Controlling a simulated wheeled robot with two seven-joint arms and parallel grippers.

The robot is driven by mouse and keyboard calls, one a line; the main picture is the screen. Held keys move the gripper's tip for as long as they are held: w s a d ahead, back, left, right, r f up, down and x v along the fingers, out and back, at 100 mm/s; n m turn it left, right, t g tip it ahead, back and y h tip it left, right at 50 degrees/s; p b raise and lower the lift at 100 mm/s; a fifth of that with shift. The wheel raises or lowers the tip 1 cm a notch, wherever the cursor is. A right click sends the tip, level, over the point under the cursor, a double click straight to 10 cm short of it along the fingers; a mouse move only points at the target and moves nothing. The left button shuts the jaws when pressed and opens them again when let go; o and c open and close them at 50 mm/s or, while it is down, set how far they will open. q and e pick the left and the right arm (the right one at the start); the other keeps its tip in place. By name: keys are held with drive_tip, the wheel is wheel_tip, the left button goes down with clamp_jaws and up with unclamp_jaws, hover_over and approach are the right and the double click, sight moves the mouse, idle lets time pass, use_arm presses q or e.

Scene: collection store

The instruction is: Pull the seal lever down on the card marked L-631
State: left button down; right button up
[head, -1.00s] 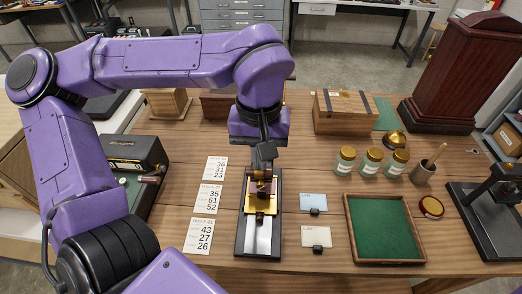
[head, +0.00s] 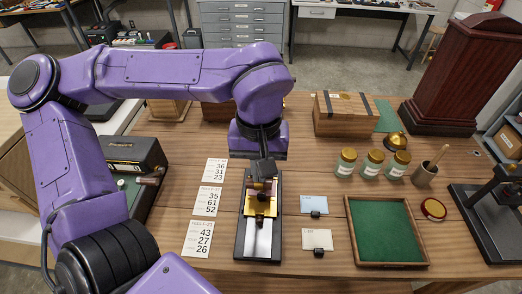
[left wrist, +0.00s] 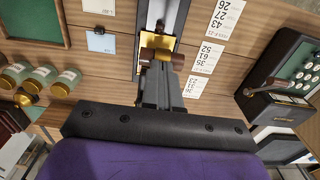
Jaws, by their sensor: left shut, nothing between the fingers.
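A seal press with a black base (head: 240,243), a silver bed and a gold carriage (head: 263,207) stands at the middle of the table. It has a dark red-brown lever handle, which shows best in the left wrist view (left wrist: 148,54). My left gripper (head: 262,180) is shut and empty at the far end of the press, by the handle; I cannot tell if it touches. It also shows in the left wrist view (left wrist: 161,68). A pale blue card (head: 313,203) and a cream card (head: 317,238) lie to the right, each with a black clip; their marks are unreadable. My right gripper is not in view.
Several printed number cards (head: 204,202) lie left of the press. A black keyed machine (head: 137,160) stands further left. A green-lined tray (head: 387,230), lidded jars (head: 371,164) and a brass bell (head: 396,141) are on the right. A wooden box (head: 342,118) stands behind.

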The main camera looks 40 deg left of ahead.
sight(259, 185)
use_arm(q)
drive_tip(key=shift+s+d+f+b, duration=0.15)
drive_tip(key=shift+f+b, duration=0.1)
drive_tip(key=shift+f, duration=0.35)
drive_tip(key=shift+s+f+b, duration=0.1)
drive_tip(key=shift+f+b, duration=0.1)
drive_tip(key=shift+f, duration=0.35)
drive_tip(key=shift+s+f+b, duration=0.15)
drive_tip(key=shift+f+b, duration=0.2)
drive_tip(key=shift+f, duration=0.55)
drive_tip(key=r+p, duration=0.1)
drive_tip(key=p, duration=0.1)
drive_tip(key=r+p, duration=0.2)
drive_tip(key=p, duration=0.1)
drive_tip(key=shift+w+r+p, duration=0.25)
drive_tip(key=shift+r+p, duration=0.1)
drive_tip(key=shift+f, duration=0.1)
